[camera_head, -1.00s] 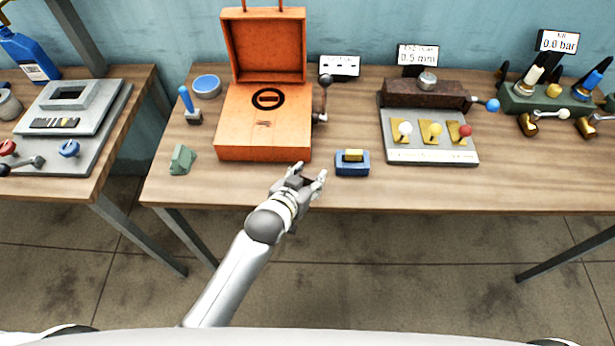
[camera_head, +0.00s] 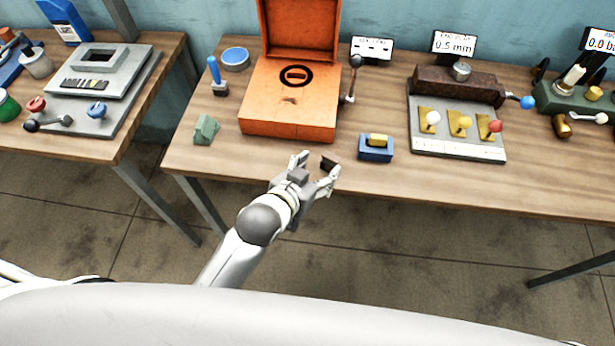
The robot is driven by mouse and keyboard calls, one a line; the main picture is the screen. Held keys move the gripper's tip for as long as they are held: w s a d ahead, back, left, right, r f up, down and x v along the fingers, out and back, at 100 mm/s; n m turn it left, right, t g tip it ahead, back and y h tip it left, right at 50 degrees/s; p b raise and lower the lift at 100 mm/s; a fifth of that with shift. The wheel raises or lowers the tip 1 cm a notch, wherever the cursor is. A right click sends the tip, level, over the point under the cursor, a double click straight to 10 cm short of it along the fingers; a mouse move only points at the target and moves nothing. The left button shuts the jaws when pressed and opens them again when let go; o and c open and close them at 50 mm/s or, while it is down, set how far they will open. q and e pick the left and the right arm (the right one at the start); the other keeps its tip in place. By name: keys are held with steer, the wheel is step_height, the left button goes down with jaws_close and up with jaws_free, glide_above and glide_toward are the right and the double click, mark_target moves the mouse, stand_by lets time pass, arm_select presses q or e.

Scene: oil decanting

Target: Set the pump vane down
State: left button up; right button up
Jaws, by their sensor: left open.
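A small dark block, which looks like the pump vane (camera_head: 329,163), lies on the wooden table (camera_head: 225,168) near its front edge. My left gripper (camera_head: 318,166) is open, with its fingers spread at the table's front edge. The vane is just beyond the palm, between the fingertips and close to the right one. I cannot tell whether that finger touches it. My right gripper is not in view.
An open orange case (camera_head: 290,122) stands behind the vane. A blue block with a yellow top (camera_head: 376,153) is to the right, and a green block (camera_head: 206,130) to the left. The table front between the green block and my gripper is clear.

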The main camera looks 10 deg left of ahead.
arm_select(q)
steer(key=v, duration=0.4)
steer(key=shift+s+r, duration=0.1)
steer(key=shift+s, duration=0.05)
steer(key=s+a+f+g+y, duration=0.1)
steer(key=s+a+f+g, duration=0.15)
steer(key=f, duration=0.85)
steer(key=s+a+f+g+y, duration=0.1)
steer(key=s+a+f, duration=0.25)
steer(key=f, duration=0.75)
steer(key=s+a+f+g+y, duration=0.1)
steer(key=s+a+f+g, duration=0.15)
steer(key=f, duration=0.85)
steer(key=s+a+f+g, duration=0.1)
steer(key=s+a+f, duration=0.2)
steer(key=s+f, duration=0.2)
steer(key=s+a+f+n+g+y, duration=0.1)
steer(key=s+a+f, duration=0.2)
steer(key=s, duration=0.9)
steer(key=s+a+f+n+g, duration=0.1)
steer(key=s+a+f+g, duration=0.1)
steer(key=s+f, duration=0.5)
steer(key=shift+s+a+f+y, duration=0.35)
steer(key=shift+s+a+y, duration=0.05)
steer(key=shift+s+a, duration=0.45)
